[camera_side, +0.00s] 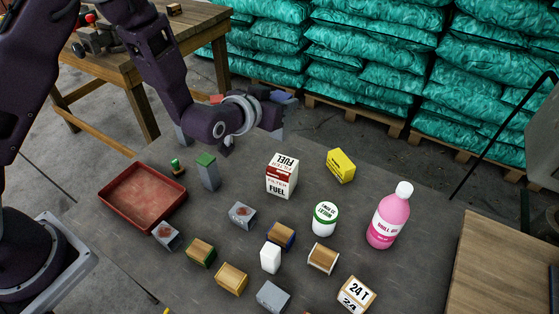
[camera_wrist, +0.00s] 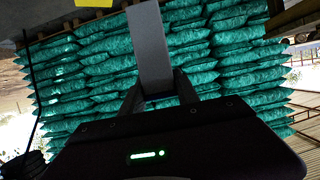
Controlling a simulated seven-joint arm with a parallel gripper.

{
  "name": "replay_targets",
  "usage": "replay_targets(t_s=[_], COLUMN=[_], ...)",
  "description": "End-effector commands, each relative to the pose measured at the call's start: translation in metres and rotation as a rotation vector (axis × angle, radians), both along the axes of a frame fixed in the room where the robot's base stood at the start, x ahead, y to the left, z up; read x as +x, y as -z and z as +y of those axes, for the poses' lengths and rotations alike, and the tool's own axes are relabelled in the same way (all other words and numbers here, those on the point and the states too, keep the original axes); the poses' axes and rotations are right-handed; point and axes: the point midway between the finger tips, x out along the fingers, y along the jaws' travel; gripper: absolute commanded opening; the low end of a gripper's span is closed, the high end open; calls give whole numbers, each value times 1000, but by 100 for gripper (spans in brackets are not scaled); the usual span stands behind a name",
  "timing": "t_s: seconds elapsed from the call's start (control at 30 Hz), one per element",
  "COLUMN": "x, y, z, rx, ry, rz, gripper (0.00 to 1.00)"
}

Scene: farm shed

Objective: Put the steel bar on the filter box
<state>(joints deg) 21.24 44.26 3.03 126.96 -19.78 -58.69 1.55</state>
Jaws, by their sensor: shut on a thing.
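The filter box (camera_side: 282,176) is a white and red carton marked FUEL, standing upright on the dark table in the side view. In the wrist view a long grey bar, the steel bar (camera_wrist: 150,48), sticks out from between my fingers. My gripper (camera_wrist: 155,92) is shut on it. In the side view my gripper (camera_side: 277,108) is raised above and behind the filter box, apart from it. The bar is small and mostly hidden there; only a blue-grey bit shows by the fingers.
A yellow box (camera_side: 340,165) and a pink bottle (camera_side: 388,216) stand right of the filter box, with a white green-lidded jar (camera_side: 325,218) in front. A grey green-topped block (camera_side: 207,171) and a red tray (camera_side: 143,197) are left. Several small blocks crowd the front.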

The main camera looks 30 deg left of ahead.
Motion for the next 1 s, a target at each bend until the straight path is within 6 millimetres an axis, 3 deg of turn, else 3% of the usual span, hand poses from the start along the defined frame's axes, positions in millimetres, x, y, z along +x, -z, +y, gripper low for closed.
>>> replay_targets(t_s=[0.07, 0.5, 0.9, 0.93, 1.0], x=[-4, -5, -5, -5, -5], y=[-1, 87, 95, 96, 96], z=[-9, -11, -11, -11, -11], rx=[-5, -7, -8, -8, -8], ry=[0, -2, -2, -2, -2], rz=[3, 5, 2, 3, 3], gripper=[0, 0, 0, 39, 53])
